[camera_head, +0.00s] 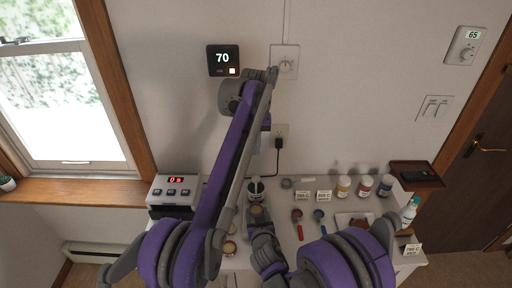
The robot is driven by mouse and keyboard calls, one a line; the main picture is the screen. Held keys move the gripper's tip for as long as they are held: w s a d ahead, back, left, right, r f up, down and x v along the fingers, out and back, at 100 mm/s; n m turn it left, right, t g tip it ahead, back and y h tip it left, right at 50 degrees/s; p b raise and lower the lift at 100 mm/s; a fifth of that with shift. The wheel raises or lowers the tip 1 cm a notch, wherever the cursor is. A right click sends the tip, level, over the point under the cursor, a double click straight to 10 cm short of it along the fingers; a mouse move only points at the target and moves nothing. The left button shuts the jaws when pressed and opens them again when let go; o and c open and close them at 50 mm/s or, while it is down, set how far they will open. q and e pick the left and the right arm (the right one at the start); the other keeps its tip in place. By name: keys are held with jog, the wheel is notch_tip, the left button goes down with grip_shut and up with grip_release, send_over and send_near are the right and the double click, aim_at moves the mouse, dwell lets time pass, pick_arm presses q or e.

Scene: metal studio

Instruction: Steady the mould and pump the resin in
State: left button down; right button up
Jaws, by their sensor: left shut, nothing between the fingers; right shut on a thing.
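My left gripper (272,73) is raised high at the wall, shut and empty, just left of and overlapping a wall dial (287,60). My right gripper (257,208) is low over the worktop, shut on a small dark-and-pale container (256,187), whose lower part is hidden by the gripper. I cannot tell from this view whether that container is the mould or the resin pump. A round tan-topped piece (230,248) stands to the left of my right gripper, partly hidden by my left arm.
A box with a red display (175,190) stands at the worktop's left. Red (297,216) and blue (319,215) handled tools, labelled cards (302,196) and several jars (364,186) lie to the right. A bottle (409,212) stands at the right edge. A plugged cord (279,145) hangs behind.

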jog(key=o, duration=1.4)
